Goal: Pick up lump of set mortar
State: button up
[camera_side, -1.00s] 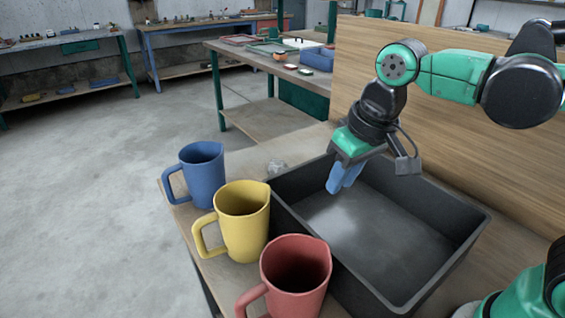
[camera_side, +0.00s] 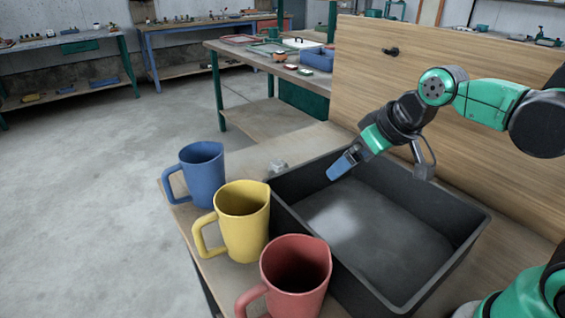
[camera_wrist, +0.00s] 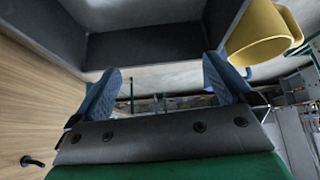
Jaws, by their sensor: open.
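A small grey lump (camera_side: 278,167), which looks like the set mortar, lies on the tabletop just outside the far left corner of the black tray (camera_side: 440,285). It is small and its detail is hard to make out. My gripper (camera_side: 338,169) is tilted, its blue fingers pointing left and down over the far part of the tray, to the right of the lump and apart from it. In the wrist view the two blue fingers (camera_wrist: 162,75) are spread wide with nothing between them. I cannot make out the lump there.
A blue mug (camera_side: 203,173), a yellow mug (camera_side: 243,222) and a red mug (camera_side: 297,277) stand along the tray's left side. A wooden panel (camera_side: 450,120) rises behind the tray and carries a black hook (camera_side: 390,51). The tray looks empty, with a pale patch on its floor.

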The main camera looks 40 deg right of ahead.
jog(key=w+r+n+g+y, duration=0.1)
jog(key=w+n, duration=0.1)
jog(key=w, duration=0.6)
jog(key=n+g+y, duration=0.1)
jog(key=n+y, duration=0.1)
jog(key=n, duration=0.2)
send_near(279, 162)
jog(key=s+a+r, duration=0.2)
jog(key=shift+n+y, duration=0.4)
jog(key=shift+n, duration=0.5)
jog(key=w+f, duration=0.1)
jog(key=f, duration=0.1)
jog(key=w+f, duration=0.1)
jog(key=f, duration=0.1)
jog(key=w+d+f, duration=0.1)
jog(key=f, duration=0.1)
jog(key=shift+w, duration=0.4)
jog(key=shift+w+a+f, duration=0.1)
jog(key=shift+w+f, duration=0.15)
jog(key=shift+f, duration=0.3)
jog(key=shift+x, duration=2.45)
